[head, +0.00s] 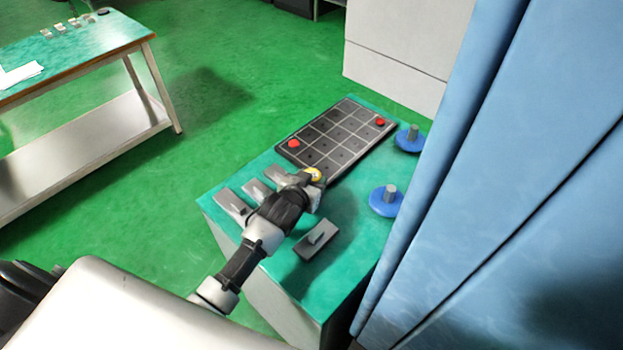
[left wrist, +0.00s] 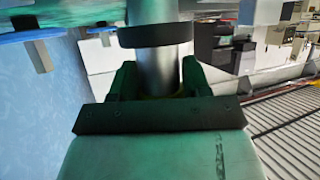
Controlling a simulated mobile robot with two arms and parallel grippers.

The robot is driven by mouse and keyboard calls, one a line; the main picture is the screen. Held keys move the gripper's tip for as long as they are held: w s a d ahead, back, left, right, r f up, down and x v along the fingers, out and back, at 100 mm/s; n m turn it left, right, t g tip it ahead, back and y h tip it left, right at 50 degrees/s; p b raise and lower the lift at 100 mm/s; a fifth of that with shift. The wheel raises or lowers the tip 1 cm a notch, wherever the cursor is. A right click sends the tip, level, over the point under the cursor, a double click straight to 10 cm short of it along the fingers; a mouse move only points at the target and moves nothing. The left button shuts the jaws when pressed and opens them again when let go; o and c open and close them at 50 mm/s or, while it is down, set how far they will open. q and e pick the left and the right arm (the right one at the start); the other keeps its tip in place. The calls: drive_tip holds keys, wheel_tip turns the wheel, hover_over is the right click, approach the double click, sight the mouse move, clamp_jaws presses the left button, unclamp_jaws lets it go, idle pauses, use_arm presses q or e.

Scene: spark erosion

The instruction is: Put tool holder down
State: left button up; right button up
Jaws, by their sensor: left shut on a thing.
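My left gripper (head: 309,184) reaches over the near half of the teal-topped table (head: 345,275). It is shut on the tool holder, whose yellow top (head: 315,174) shows between the fingers. In the left wrist view the gripper (left wrist: 157,82) clasps the tool holder's metal shaft, beside a dark ring (left wrist: 155,34). The fingers hide part of the tool holder, and I cannot tell whether it touches the table. My right gripper is not in view.
A dark gridded tray (head: 337,141) with red pieces lies behind the gripper. Grey blocks (head: 232,204) stand left, another (head: 316,239) in front. Two blue discs with posts (head: 386,202) (head: 409,140) stand right, near a blue curtain (head: 480,180). The table's front right is clear.

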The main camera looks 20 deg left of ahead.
use_arm(q)
drive_tip(key=shift+f, duration=0.1)
drive_tip(key=o, duration=1.2)
